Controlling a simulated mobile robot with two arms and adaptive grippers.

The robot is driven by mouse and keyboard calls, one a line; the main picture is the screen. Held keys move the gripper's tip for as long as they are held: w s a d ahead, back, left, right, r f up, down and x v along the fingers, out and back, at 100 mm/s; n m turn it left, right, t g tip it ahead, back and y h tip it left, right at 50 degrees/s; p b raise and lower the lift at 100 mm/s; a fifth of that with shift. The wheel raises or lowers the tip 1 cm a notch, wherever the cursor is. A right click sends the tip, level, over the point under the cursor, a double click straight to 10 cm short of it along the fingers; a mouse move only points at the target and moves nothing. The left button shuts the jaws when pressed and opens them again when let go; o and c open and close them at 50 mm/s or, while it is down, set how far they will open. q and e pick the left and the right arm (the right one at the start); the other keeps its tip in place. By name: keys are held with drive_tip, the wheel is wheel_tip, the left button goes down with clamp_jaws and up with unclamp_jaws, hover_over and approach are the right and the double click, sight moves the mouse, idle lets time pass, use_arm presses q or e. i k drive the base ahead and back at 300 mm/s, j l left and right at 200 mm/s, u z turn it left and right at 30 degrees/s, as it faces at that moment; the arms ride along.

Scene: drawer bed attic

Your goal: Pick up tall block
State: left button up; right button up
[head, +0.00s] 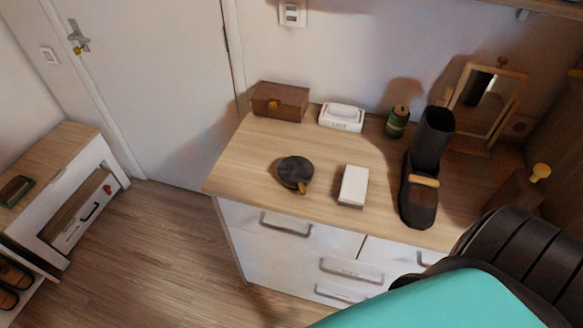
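The block that best fits the task is a white block (353,184) with a darker base. It stands on the wooden top of a white dresser (240,165), near the front edge and right of the middle. Its full height is hard to judge from this steep angle. Nothing is touching it. Neither of my grippers can be made out in the head view, so their state is not shown.
Beside the block are a round black object (295,172) on the left and a black boot-like object (417,200) on the right. Behind stand a brown box (280,102), a white box (341,119), a green spool (397,124) and a mirror (484,98).

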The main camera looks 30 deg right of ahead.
sight(523, 188)
drive_tip(key=z, duration=2.65)
